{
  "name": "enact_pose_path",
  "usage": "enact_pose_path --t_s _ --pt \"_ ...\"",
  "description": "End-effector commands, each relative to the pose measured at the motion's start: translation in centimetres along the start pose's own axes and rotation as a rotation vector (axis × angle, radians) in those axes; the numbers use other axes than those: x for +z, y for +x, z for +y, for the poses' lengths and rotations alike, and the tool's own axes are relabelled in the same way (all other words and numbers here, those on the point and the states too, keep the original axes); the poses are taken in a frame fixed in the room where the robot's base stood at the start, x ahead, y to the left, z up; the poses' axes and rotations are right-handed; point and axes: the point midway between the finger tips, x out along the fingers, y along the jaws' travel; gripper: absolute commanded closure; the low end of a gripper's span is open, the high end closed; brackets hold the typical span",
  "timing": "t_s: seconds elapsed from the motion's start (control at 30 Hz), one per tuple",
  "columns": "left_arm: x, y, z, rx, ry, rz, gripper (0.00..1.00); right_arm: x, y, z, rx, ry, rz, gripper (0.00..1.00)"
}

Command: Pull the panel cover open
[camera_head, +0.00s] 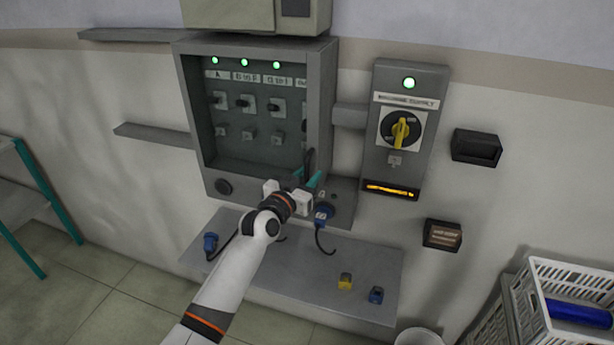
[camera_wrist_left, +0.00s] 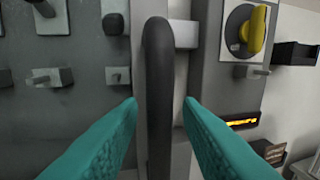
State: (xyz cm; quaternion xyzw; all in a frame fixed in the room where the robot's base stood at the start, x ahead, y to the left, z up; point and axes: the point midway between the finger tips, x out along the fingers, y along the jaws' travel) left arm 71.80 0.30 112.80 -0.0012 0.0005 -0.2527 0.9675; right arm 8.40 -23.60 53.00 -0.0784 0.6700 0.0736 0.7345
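The grey panel box (camera_head: 183,110) is on the wall, with several switches and three green lights showing inside its front. A dark upright handle (camera_head: 309,160) is at the right side of the panel front, and it fills the middle of the left wrist view (camera_wrist_left: 158,85). I cannot tell a clear cover sheet from the open front of the box. My left gripper (camera_head: 309,177) is open at the handle. In the left wrist view its teal fingers (camera_wrist_left: 158,115) are on either side of the handle, with gaps on both sides. My right gripper is not in view.
A supply box (camera_head: 377,155) with a yellow rotary switch (camera_head: 401,131) stands right of the panel. Below is a grey shelf (camera_head: 335,282) with blue and yellow plugs. White crates (camera_head: 545,275) are at lower right. A teal-legged rack (camera_head: 40,195) is at far left.

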Motion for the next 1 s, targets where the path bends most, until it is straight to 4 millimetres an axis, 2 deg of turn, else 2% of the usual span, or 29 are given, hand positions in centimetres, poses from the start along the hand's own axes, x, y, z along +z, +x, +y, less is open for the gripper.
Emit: enact_pose_path --t_s 0.23,0.4,0.43,0.77,0.87,1.0 --pt "0.0 0.0 0.0 0.0 0.0 0.0 0.7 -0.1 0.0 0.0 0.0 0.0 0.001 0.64" --pt "0.0 0.0 0.0 0.0 0.0 0.0 0.98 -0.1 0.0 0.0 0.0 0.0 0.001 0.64" --pt "0.0 0.0 0.0 0.0 0.0 0.0 1.0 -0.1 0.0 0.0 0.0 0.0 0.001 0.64" --pt "-0.1 -0.1 0.4 0.001 0.002 -0.001 1.0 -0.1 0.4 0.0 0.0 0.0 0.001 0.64" --pt "-0.4 -0.2 1.3 0.003 0.005 -0.001 1.0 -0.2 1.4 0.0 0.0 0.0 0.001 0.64" --pt "-0.7 -0.7 3.7 0.004 0.008 -0.003 1.0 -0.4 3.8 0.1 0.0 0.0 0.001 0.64"
